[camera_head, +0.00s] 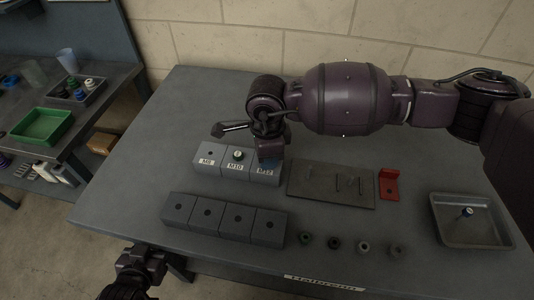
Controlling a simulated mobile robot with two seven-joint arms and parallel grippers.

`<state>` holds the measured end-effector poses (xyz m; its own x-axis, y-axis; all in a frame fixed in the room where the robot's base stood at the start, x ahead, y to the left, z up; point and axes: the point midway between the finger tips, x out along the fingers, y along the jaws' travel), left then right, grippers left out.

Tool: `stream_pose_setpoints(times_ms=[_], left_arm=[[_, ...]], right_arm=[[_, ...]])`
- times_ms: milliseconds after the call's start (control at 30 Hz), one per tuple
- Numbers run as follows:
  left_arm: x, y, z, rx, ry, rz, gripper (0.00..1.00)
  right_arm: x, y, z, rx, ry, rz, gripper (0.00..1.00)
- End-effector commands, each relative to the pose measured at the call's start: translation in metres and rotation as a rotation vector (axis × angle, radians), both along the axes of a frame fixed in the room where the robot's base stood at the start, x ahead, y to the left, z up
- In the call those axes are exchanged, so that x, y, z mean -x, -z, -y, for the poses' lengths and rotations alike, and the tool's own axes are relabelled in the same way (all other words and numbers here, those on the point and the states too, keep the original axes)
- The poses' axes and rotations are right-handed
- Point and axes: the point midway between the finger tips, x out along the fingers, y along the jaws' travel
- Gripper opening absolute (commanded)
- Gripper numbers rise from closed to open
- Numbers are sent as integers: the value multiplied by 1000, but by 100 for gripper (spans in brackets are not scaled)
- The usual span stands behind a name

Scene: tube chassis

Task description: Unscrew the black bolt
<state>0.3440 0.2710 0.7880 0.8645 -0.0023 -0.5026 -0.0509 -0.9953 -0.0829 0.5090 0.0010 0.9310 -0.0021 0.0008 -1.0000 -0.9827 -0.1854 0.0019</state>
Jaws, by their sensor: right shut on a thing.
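My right gripper (264,128) is above the back row of blocks, at the M10 and M12 blocks. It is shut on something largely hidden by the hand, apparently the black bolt. A pale rod with a dark end (218,130) sticks out left of the hand, above the M8 block (208,163); I cannot tell whether it is part of the bolt. The M8 block shows an open hole. The M12 block (265,178) is partly covered. My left gripper (150,254) is at the front left edge; its jaws are unclear.
A front row of grey blocks (222,217) has empty holes. Several nuts (334,243) lie right of it. A dark plate (331,190) and a red bracket (389,184) lie mid-table. A grey tray (440,236) holds a blue-topped bolt (467,212). The table's back left is clear.

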Motion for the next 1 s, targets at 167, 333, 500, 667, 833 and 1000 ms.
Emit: stream_pose_setpoints(times_ms=[167, 333, 500, 667, 833, 1000], left_arm=[[5, 18, -1, -2, 0, -22, 47], [11, 37, -1, -3, 0, -47, 47], [13, 44, -1, -3, 0, -56, 47], [12, 42, -1, -4, 0, -55, 47], [13, 44, -1, -3, 0, -56, 47], [19, 61, -1, -4, 0, -79, 47]], right_arm=[[1, 3, 1, 2, -130, -6, 0], [1, 4, 1, 2, -330, -7, 0], [1, 2, 2, 3, -439, -7, 0], [1, 1, 2, 3, -448, -7, 0], [1, 1, 2, 3, -456, -7, 0], [1, 6, 2, 3, -602, -11, 0]])
